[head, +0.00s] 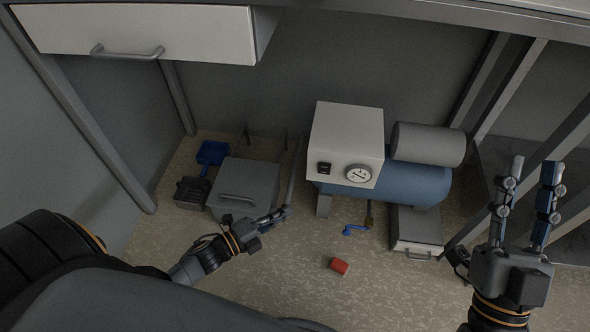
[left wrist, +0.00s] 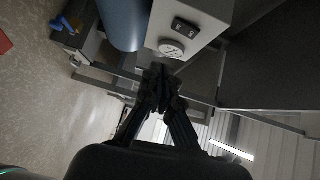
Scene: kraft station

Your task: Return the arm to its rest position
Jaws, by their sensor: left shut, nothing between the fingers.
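My left gripper (head: 284,213) is low over the floor, beside the grey box with a handle (head: 248,180) and to the left of the compressor's blue tank (head: 400,183). Its fingers are together with nothing between them; the left wrist view shows the closed fingertips (left wrist: 160,76) below the gauge in the picture. I cannot tell whether it touches the grey box. My right gripper (head: 534,168) is raised at the right, its two fingers apart and pointing up in the picture, with nothing seen between them.
The compressor's white housing (head: 347,131) has a gauge and switch. A blue valve lever (head: 355,230) sticks out below. A red block (head: 340,266) lies on open floor. A blue dustpan (head: 212,154) and black tray (head: 191,192) are at left. A white drawer (head: 140,32) overhangs; metal legs flank.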

